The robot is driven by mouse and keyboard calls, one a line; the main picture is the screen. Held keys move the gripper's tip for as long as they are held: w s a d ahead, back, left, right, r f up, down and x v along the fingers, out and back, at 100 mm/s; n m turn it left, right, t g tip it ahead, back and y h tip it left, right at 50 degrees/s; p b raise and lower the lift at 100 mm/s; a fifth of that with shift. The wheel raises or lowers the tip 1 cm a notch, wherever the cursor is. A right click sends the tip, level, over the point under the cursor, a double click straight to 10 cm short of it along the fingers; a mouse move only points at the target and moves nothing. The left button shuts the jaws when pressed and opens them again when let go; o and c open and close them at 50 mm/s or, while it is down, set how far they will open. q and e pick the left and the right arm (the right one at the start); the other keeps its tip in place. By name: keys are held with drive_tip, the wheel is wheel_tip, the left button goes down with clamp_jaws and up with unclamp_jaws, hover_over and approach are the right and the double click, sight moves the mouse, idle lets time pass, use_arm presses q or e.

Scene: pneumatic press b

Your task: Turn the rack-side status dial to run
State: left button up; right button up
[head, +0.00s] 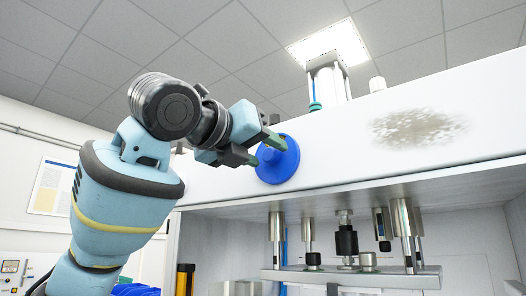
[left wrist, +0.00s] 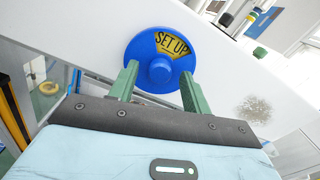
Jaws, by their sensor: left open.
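The status dial (head: 279,160) is a round blue disc with a raised central knob on the white front beam of the press. In the left wrist view the dial (left wrist: 147,50) shows a yellow window reading "SET UP". My left gripper (head: 267,148) is open, its green fingertips close in front of the dial. In the left wrist view the two fingers (left wrist: 159,80) stand on either side of the central knob, with gaps visible. Whether they touch the disc I cannot tell. My right gripper is not in view.
The white press beam (head: 350,150) runs across the right, with a worn grey patch (head: 418,128). Below it, metal posts (head: 403,225) and a plate hang inside the press. A cylinder (head: 327,82) stands on top. A poster (head: 53,188) hangs on the left wall.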

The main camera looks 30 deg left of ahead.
use_arm(q)
drive_tip(key=shift+w, duration=0.35)
drive_tip(key=c, duration=1)
